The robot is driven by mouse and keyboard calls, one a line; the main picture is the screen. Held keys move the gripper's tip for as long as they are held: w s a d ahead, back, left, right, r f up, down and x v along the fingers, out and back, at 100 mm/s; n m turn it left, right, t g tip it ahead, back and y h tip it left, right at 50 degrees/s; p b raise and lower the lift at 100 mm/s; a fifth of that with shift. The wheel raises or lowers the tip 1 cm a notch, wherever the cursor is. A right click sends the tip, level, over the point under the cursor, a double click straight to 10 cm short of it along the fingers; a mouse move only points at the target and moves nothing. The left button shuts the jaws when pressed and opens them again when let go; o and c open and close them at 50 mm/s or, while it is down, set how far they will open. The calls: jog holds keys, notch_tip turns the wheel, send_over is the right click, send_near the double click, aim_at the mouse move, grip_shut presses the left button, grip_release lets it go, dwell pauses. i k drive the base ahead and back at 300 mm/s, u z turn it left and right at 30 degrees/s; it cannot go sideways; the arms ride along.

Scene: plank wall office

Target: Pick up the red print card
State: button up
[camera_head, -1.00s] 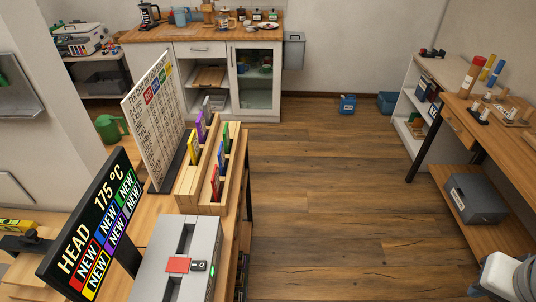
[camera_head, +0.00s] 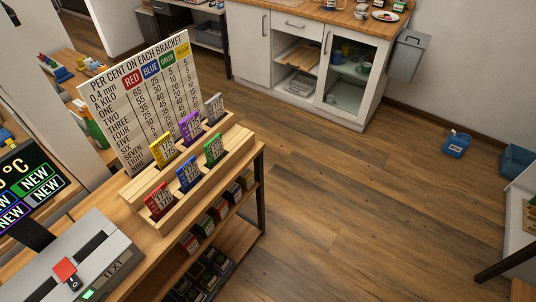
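The red print card (camera_head: 159,201) stands upright in the front row of a wooden card rack (camera_head: 163,226), at its left end. Its lower edge is hidden in the slot. A blue card (camera_head: 188,174) and a green card (camera_head: 213,149) stand to its right in the same row. A yellow card (camera_head: 163,150), a purple card (camera_head: 190,128) and a grey card (camera_head: 215,107) stand in the row behind. My gripper is not in view.
A large percentage chart board (camera_head: 150,100) stands close behind the rack. A grey machine with a red square (camera_head: 64,268) sits at lower left, beside a dark sign (camera_head: 30,185). Shelves with small boxes lie below the table.

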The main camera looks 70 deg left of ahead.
aim_at(159, 202)
jog(key=u, duration=0.05)
jog(key=i, duration=0.1)
jog(key=u, duration=1.55)
jog(key=k, duration=0.1)
jog(key=u, duration=2.3)
jog(key=i, duration=1)
jog(key=u, duration=0.15)
jog(key=k, duration=0.95)
jog(key=z, duration=0.2)
jog(key=i, duration=0.6)
jog(key=u, duration=0.05)
